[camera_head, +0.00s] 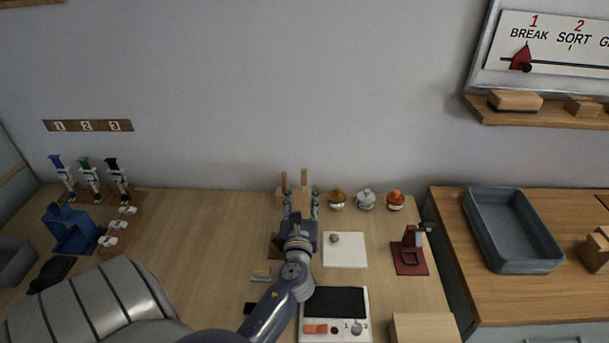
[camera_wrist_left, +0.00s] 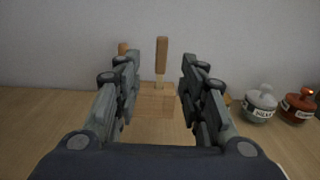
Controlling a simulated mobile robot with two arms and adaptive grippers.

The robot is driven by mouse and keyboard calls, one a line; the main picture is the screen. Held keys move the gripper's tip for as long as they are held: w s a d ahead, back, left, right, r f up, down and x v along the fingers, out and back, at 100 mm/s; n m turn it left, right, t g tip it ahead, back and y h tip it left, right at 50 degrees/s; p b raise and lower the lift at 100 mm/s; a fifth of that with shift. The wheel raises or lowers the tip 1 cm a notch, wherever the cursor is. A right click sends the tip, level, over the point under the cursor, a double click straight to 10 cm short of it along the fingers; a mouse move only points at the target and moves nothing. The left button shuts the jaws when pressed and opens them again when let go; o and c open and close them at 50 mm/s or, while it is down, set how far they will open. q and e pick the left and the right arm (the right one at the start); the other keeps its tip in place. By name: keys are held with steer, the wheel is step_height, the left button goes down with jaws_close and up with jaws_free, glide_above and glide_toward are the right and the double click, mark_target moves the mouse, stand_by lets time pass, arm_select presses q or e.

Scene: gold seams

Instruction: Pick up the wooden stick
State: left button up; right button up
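Two upright wooden sticks stand in a light wooden block. In the head view one stick (camera_head: 304,178) is at the right and the other (camera_head: 284,183) at the left. My left gripper (camera_head: 301,202) is at the block, facing the wall. In the left wrist view the gripper (camera_wrist_left: 160,75) is open, and one stick (camera_wrist_left: 161,56) appears between its fingers, apart from both. The other stick (camera_wrist_left: 122,48) is partly hidden behind the left finger. The block (camera_wrist_left: 154,101) lies beyond the fingers. Contact with it cannot be told. My right gripper is not in view.
Three small jars (camera_head: 366,200) stand right of the block by the wall. A white pad (camera_head: 345,250), a dark red stand (camera_head: 410,254) and a scale-like device (camera_head: 335,301) are nearby. A grey tray (camera_head: 513,232) sits on the right counter.

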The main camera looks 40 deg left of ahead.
mark_target(304, 180)
arm_select(q)
steer(key=x, duration=0.3)
steer(key=shift+w+a+r, duration=0.1)
steer(key=shift+w+a, duration=0.5)
steer(key=shift+w, duration=0.1)
steer(key=x, duration=0.3)
steer(key=shift+w+f, duration=0.25)
steer(key=shift+f, duration=0.05)
steer(key=shift+w+a+f, duration=0.1)
steer(key=shift+w+a, duration=0.25)
steer(key=shift+s, duration=0.1)
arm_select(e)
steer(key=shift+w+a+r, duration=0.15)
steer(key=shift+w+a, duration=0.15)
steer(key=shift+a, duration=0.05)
arm_select(q)
steer(key=c, duration=0.8)
steer(key=shift+c, duration=0.4)
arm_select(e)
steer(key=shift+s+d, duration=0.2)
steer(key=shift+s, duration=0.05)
